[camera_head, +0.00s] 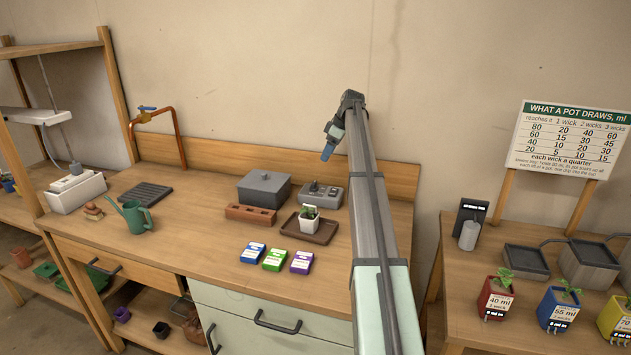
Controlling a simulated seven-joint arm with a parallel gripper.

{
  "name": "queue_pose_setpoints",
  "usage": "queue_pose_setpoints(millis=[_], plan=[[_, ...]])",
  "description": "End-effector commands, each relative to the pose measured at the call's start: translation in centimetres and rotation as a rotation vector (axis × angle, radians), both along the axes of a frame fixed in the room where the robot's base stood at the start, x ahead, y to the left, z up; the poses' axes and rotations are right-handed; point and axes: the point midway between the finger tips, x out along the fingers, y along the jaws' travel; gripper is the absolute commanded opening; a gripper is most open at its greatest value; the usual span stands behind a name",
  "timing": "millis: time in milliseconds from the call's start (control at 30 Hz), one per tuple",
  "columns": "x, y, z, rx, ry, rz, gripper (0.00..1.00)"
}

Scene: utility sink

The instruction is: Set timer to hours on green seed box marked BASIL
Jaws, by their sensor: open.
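A green seed box (275,260) lies on the wooden bench near its front edge, between a blue box (252,253) and a purple box (301,262). Their printed labels are too small to read. A grey device with controls on top (320,194) sits at the back of the bench; it may be the timer, but its markings cannot be read. My gripper (328,151) is raised above the back of the bench, well apart from the boxes and above the grey device. It is open, and nothing shows between its fingers.
A green watering can (137,217) is further left. A chart (570,142) stands above coloured pots at right. Bench space left of the boxes is clear.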

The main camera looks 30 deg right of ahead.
Motion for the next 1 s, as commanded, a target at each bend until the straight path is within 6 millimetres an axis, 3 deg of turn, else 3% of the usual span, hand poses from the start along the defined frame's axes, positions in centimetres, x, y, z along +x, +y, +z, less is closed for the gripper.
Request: queue_pose_setpoints(millis=[267,700,1000], plan=[[0.5,0.7,-2.6,0.001,0.003,0.003,0.65],[2.6,2.7,-9.6,0.001,0.004,0.002,0.65],[3.5,3.5,-12.3,0.001,0.003,0.001,0.65]])
